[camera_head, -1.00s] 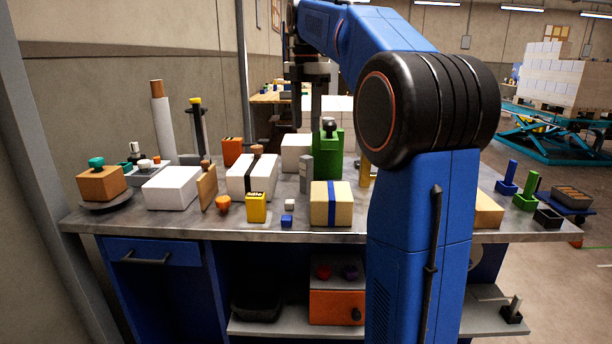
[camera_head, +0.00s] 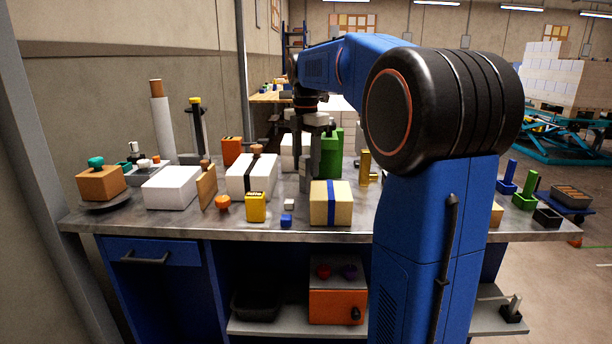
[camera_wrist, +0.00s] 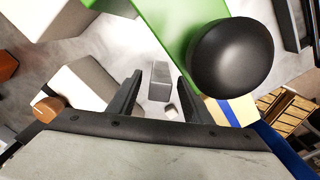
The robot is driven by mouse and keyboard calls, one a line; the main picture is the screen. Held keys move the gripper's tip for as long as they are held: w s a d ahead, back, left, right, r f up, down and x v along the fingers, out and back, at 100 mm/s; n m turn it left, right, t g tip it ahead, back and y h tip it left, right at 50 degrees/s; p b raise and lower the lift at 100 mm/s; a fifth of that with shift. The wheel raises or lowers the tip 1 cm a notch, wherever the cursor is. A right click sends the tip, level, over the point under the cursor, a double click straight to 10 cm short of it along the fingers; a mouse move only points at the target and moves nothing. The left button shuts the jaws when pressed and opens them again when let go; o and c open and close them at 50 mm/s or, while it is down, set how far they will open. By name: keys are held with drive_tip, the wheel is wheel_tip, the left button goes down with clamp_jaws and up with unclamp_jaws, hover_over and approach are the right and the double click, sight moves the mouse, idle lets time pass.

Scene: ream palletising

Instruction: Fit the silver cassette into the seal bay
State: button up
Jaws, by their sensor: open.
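The silver cassette (camera_wrist: 159,88) is a small grey upright block on the workbench. In the wrist view it lies between the lines of my two fingers, apart from both. In the head view my gripper (camera_head: 311,150) hangs over its spot and largely hides it. My gripper is open and empty, and its spread fingers also show in the wrist view (camera_wrist: 159,76). A green block (camera_head: 333,150) with a black knob (camera_wrist: 230,57) stands close beside the cassette. I cannot tell which part is the seal bay.
The bench (camera_head: 190,228) is crowded. White reams (camera_head: 172,187) and a cream pack with a blue band (camera_head: 330,203) stand near. A small white cube (camera_head: 290,204), a blue cube (camera_head: 286,221) and a yellow block (camera_head: 256,207) lie in front. The front edge is mostly bare.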

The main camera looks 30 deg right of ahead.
drive_tip(key=shift+f, duration=0.5)
clamp_jaws()
